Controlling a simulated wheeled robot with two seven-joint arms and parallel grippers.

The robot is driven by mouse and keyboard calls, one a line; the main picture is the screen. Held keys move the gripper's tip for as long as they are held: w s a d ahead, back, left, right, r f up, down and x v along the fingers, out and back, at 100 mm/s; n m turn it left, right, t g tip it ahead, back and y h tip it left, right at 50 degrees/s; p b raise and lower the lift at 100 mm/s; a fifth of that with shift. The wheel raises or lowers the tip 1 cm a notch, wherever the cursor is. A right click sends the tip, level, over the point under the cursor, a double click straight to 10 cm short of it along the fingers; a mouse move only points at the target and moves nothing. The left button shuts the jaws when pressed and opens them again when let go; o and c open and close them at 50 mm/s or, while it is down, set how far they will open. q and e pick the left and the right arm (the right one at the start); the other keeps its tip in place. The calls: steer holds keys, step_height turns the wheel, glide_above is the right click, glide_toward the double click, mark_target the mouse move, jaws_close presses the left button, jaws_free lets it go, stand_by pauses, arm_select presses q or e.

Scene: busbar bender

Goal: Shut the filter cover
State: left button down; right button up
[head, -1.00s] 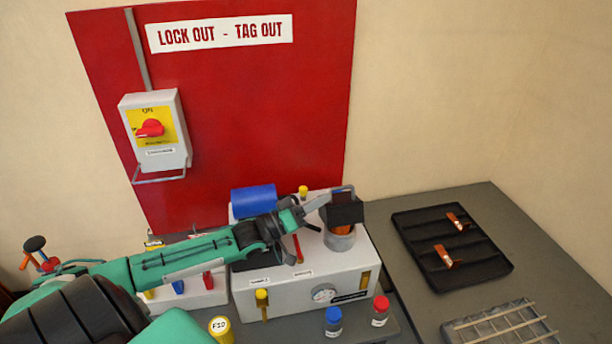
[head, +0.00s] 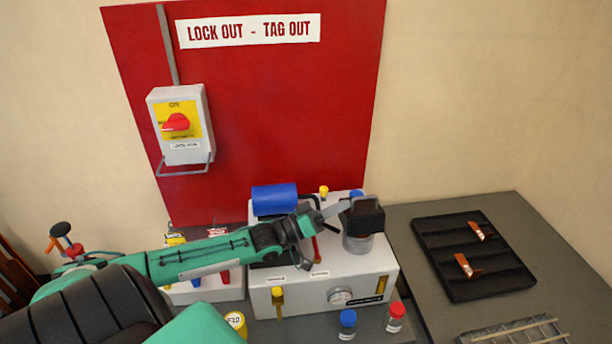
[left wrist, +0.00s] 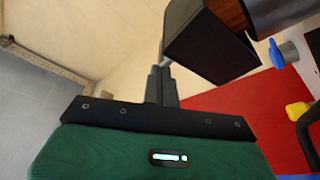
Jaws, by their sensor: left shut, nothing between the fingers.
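The black filter cover (head: 365,220) is over the grey filter cup (head: 358,244) at the right end of the white machine. From the head it hides the cup's top. In the left wrist view, the cover (left wrist: 205,45) looks tilted, and a brown filter body (left wrist: 228,12) shows between it and the grey cup (left wrist: 275,15). My left gripper (head: 340,207) is shut and empty, with its tips at the cover's left side. In the left wrist view, its fingers (left wrist: 162,82) reach up to the cover; whether they touch it is unclear. My right gripper is out of view.
A blue cylinder (head: 275,199) and a yellow-topped valve (head: 323,191) are behind my left arm. A blue-capped jar (head: 347,323) and red-capped jar (head: 395,317) stand in front. A black tray (head: 460,285) with copper pieces lies right. The red lockout board (head: 290,120) rises behind.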

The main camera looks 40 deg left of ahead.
arm_select(q)
steer(key=shift+s+a+f, duration=0.2)
steer(key=shift+s+f, duration=0.1)
steer(key=shift+s, duration=0.15)
steer(key=shift+s+a+r+b, duration=0.1)
steer(key=shift+s+a+b, duration=0.3)
steer(key=shift+s+a, duration=0.9)
steer(key=shift+s+a+r+b, duration=0.1)
steer(key=shift+s+a+b, duration=0.4)
steer(key=shift+s, duration=1.65)
steer(key=shift+s+a+r+b, duration=0.1)
steer(key=shift+s+a+b, duration=0.2)
steer(key=shift+s+a, duration=1.05)
steer(key=shift+s+d, duration=0.35)
